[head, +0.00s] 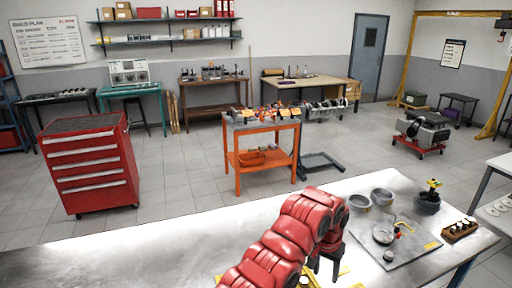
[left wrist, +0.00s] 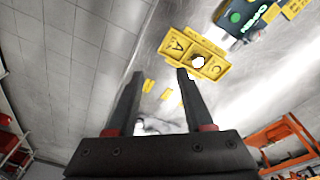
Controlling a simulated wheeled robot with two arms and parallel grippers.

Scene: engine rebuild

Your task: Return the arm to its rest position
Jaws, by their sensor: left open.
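My left arm, red, comes in over the front of the metal workbench (head: 150,254) in the head view. Its dark gripper (head: 327,268) points down at the bench, partly hidden by the arm. In the left wrist view the two dark fingers of the left gripper (left wrist: 160,76) are spread apart with nothing between them. Beyond the fingertips lies a yellow holder (left wrist: 178,46) marked with letters, with a white round piece in it. My right gripper is in neither view.
On the bench to the right are a grey plate (head: 404,248) with small parts, metal rings (head: 358,201), a dark pot (head: 427,203) and a brown tray (head: 459,231). A red tool cabinet (head: 90,165) and an orange cart (head: 262,127) stand beyond. The bench's left part is clear.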

